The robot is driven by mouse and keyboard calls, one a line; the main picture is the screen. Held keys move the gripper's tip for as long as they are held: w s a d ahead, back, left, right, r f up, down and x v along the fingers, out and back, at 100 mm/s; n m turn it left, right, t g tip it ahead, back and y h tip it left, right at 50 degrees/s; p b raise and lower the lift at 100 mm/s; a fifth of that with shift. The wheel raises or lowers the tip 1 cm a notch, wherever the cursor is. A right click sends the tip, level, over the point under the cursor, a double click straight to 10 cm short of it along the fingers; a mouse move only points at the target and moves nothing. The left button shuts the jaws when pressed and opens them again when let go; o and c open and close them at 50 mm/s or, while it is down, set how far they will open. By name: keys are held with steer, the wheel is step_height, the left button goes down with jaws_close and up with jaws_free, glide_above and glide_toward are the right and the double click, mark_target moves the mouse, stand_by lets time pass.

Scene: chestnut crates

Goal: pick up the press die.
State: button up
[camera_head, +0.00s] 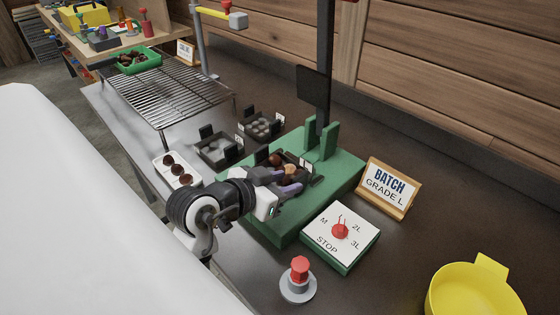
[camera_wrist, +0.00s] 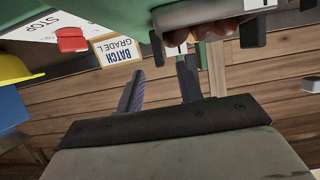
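A dark die (camera_head: 305,167) with brown chestnuts in it sits on the green press (camera_head: 325,190), in front of the press's upright posts. It also shows, upside down, at the top of the wrist view (camera_wrist: 215,10), with a white tag and dark side tabs. My gripper (camera_head: 283,183) is at the near side of this die, partly covering it in the head view. In the wrist view my gripper's (camera_wrist: 160,82) two purple-grey fingers stand apart with nothing between them. Two more dark dies with empty-looking grey cups, one nearer (camera_head: 215,150) and one farther (camera_head: 262,126), stand left of the press.
A dial box (camera_head: 340,238) with a red pointer, a red button (camera_head: 299,272), a "BATCH GRADE L" sign (camera_head: 387,188) and a yellow container (camera_head: 475,292) stand right of my arm. A white tray (camera_head: 178,170) with chestnuts and a wire rack (camera_head: 165,97) are left. A wooden wall bounds the back.

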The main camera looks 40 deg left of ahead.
mark_target(296, 178)
steer(key=shift+p+x, duration=0.7)
steer(key=shift+x, duration=2.25)
steer(key=shift+r, duration=0.1)
steer(key=shift+c, duration=0.2)
jaws_close()
